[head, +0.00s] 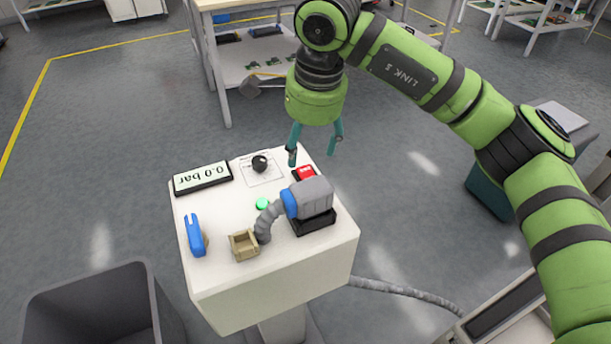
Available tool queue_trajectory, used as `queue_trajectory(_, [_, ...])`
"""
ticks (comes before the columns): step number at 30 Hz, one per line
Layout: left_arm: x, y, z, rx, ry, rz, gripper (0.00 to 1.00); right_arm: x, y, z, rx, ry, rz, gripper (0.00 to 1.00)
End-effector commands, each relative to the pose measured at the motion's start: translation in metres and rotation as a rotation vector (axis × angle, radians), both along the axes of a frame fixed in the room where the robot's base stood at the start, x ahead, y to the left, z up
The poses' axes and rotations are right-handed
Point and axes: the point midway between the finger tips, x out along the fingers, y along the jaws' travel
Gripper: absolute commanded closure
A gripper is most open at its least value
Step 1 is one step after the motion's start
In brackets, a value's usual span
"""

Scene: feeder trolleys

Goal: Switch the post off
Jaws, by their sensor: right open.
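The post (240,293) is a white pedestal with a slanted top panel. A grey and blue device (314,198) with a ribbed hose ends at a small tan box (244,245). My right gripper (314,160) points down, open and empty, above the panel's far right part near the red button; contact is not visible. My left gripper is not in view.
A dark grey bin (92,308) stands at the lower left, beside the post. A ribbed hose (405,290) runs along the floor to the right. A trolley (235,62) stands behind the post. The floor to the left is clear.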

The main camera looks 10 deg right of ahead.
Motion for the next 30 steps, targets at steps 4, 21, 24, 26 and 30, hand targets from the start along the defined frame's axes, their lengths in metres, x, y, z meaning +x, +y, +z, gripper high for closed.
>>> queue_trajectory(4, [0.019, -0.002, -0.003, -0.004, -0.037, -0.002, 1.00, 0.003, -0.005, -0.013, -0.023, -0.008, -0.008, 0.33])
queue_trajectory(21, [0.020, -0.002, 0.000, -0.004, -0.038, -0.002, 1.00, 0.014, -0.001, -0.076, -0.021, -0.008, -0.006, 0.33])
queue_trajectory(24, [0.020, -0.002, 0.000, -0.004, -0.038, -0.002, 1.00, 0.014, -0.001, -0.077, -0.021, -0.009, -0.005, 0.33])
queue_trajectory(26, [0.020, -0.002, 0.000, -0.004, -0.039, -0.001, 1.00, 0.014, -0.001, -0.077, -0.021, -0.009, -0.005, 0.33])
queue_trajectory(30, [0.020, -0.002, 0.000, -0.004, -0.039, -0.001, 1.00, 0.014, 0.000, -0.077, -0.021, -0.008, -0.005, 0.49])
